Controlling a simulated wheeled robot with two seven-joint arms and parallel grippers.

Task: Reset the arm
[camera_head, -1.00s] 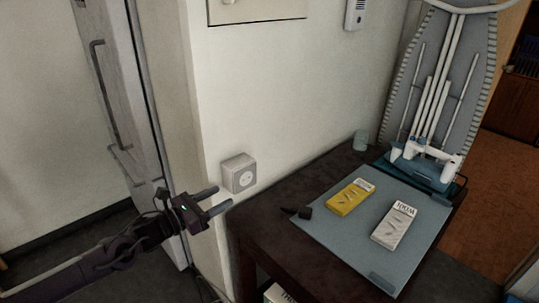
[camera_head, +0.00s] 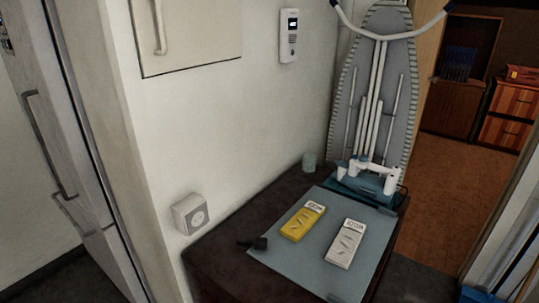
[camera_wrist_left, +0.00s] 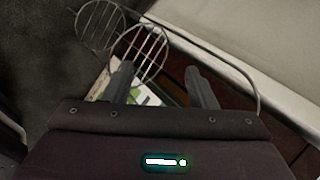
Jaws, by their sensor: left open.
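My left gripper (camera_wrist_left: 160,85) shows in the left wrist view, with its two dark fingers apart and nothing seen between them. Beyond the fingers are a round wire rack (camera_wrist_left: 140,52) and, lower down, a white and green item that I cannot make out. Neither of my grippers shows in the head view now. My right gripper is in no view.
An ironing board (camera_head: 378,85) leans behind. A wall socket (camera_head: 191,213) is left of the table.

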